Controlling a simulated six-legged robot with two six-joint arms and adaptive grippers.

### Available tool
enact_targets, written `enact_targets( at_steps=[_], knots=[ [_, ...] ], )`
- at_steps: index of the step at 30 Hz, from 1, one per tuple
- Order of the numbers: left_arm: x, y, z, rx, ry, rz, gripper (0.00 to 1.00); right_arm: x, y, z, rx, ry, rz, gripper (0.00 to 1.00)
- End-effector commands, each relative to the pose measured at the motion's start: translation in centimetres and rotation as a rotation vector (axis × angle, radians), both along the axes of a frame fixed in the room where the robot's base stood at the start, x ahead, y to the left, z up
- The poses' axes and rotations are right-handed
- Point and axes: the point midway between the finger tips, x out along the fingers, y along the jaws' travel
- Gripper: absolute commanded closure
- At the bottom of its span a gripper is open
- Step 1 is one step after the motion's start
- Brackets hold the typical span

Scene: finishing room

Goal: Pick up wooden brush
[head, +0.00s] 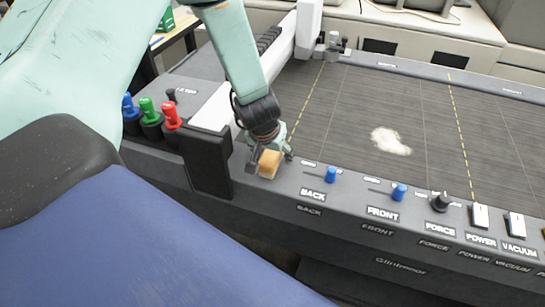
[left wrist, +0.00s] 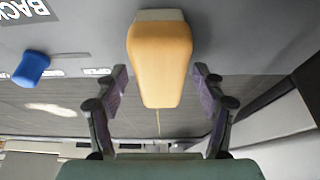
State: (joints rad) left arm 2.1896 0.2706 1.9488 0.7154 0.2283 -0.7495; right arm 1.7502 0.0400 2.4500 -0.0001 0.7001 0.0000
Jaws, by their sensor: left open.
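The wooden brush (head: 270,163) is a small light-brown block on the dark front ledge of the machine, left of the BACK label. In the left wrist view the brush (left wrist: 160,62) shows as an orange-tan handle with a pale grey end, between the two fingers. My left gripper (head: 270,157) is down at the brush. Its fingers are open, one on each side of the handle, with gaps visible in the left wrist view (left wrist: 160,100). My right gripper is not in view.
A blue BACK knob (head: 331,174) and a blue FRONT knob (head: 399,192) stand right of the brush. A black panel (head: 207,162) and blue, green and red knobs (head: 172,115) stand left. A pale dust pile (head: 390,141) lies on the machine bed (head: 420,110).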

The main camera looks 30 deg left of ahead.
Motion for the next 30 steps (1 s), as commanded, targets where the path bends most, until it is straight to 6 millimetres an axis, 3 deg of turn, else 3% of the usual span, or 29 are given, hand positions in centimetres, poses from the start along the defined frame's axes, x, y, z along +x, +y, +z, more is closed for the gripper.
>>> enact_targets(
  at_steps=[5, 26, 30],
  knots=[
    [0.01, 0.00, 0.01, 0.000, 0.000, 0.000, 0.30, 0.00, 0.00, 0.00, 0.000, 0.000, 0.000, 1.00],
    [0.01, 0.00, 0.03, 0.000, 0.000, 0.000, 0.90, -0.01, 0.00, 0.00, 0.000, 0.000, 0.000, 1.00],
    [0.03, 0.01, 0.05, 0.000, -0.001, 0.000, 0.92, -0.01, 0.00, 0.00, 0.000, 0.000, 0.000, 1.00]
  ],
)
